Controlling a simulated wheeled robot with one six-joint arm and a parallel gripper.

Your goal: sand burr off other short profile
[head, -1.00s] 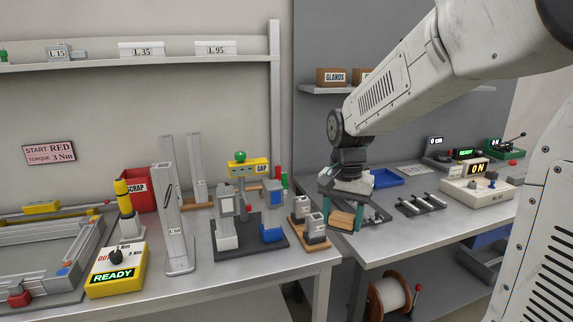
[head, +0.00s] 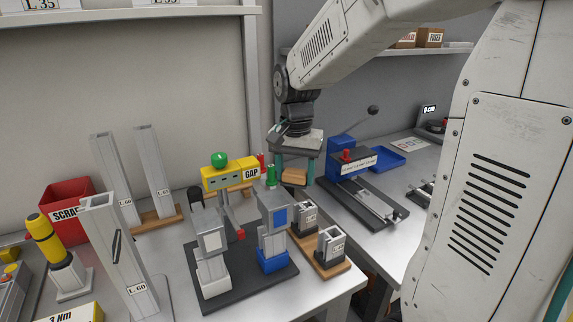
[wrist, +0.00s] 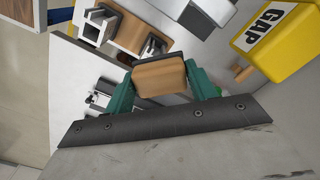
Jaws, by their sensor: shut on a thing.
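My gripper (head: 293,170) has teal fingers and is shut on a wooden sanding block (head: 295,176). In the wrist view the block (wrist: 159,77) sits between both fingers, with a dark layer along one edge. Two short profiles stand upright on a wooden board (head: 327,265): the far one (head: 306,216) and the near one (head: 330,246). The gripper is above and behind the far one, apart from it. In the wrist view one short profile (wrist: 95,27) shows near the top, and the other is partly hidden behind the block. I cannot make out a burr.
Tall profiles (head: 120,258) stand farther left, near a red scrap bin (head: 66,200). A lever press (head: 350,160) and a blue tray (head: 386,158) are on the right bench.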

